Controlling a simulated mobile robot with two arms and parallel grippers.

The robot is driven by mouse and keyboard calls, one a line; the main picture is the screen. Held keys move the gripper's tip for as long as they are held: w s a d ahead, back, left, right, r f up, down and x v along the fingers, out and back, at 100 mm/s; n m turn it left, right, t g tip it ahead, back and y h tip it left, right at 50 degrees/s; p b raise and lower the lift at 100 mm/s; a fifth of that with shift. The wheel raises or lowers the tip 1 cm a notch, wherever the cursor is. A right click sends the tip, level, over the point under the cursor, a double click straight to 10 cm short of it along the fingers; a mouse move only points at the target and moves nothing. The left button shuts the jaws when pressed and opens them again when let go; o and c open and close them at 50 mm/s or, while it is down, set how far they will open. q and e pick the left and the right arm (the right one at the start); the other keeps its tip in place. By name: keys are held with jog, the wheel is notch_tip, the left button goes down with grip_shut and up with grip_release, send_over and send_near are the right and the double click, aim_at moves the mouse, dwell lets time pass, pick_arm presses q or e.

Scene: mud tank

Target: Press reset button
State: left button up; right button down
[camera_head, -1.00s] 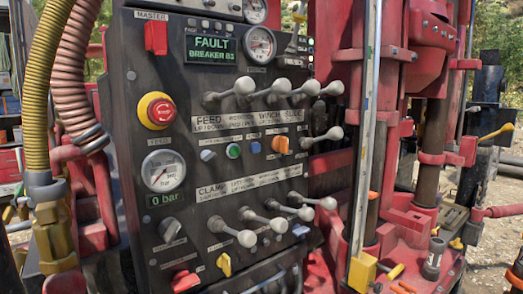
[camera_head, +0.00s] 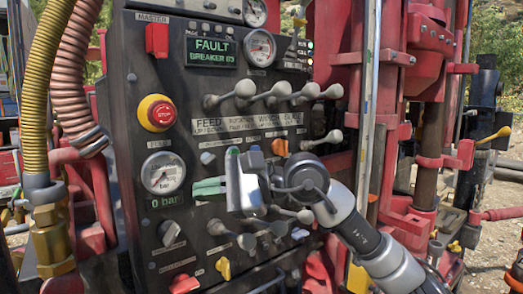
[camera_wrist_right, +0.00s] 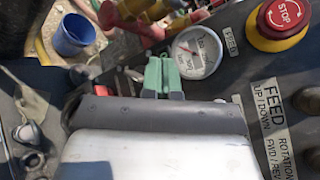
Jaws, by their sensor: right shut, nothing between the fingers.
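The dark control panel (camera_head: 130,80) faces me, with a small screen (camera_head: 212,50) reading FAULT. A row of small controls sits mid-panel: a pale knob (camera_head: 207,158), a green button (camera_head: 234,150) partly hidden behind my gripper, a blue button (camera_head: 255,149) and an orange knob (camera_head: 280,147). I cannot read which is the reset button. My right gripper (camera_head: 195,190) is shut and empty, its green fingertips pointing left, just below the pale knob and right of the pressure gauge (camera_head: 163,173). Its fingers also show in the right wrist view (camera_wrist_right: 161,75). My left gripper is out of view.
A red emergency stop (camera_head: 158,113) on a yellow ring sits above the gauge. Lever rows with grey balls (camera_head: 335,136) project from the panel. Hoses (camera_head: 40,90) hang at left and red machinery (camera_head: 430,60) stands at right. A blue bucket (camera_wrist_right: 75,35) shows in the right wrist view.

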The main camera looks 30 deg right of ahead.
jog(key=s+d+r+m+t+h, duration=0.1)
jog(key=d+r+h, duration=0.3)
jog(key=d, duration=0.5)
jog(key=s+d+r+t+h, duration=0.1)
jog(key=d+r+h, duration=0.3)
jog(key=d+h, duration=0.4)
jog(key=shift+s+d+m+t, duration=0.3)
jog(key=shift+d+m+t, duration=0.1)
jog(key=shift+d, duration=0.4)
jog(key=shift+w+r+p+x, duration=0.25)
jog(key=shift+p+x, duration=0.45)
jog(key=shift+x, duration=1.55)
jog(key=shift+w+r+p+x, duration=0.1)
jog(key=shift+r+p+x, duration=0.45)
jog(key=shift+x, duration=1.7)
jog(key=shift+w+r+p+x, duration=0.15)
jog(key=shift+p+x, duration=0.75)
jog(key=shift+x, duration=1.35)
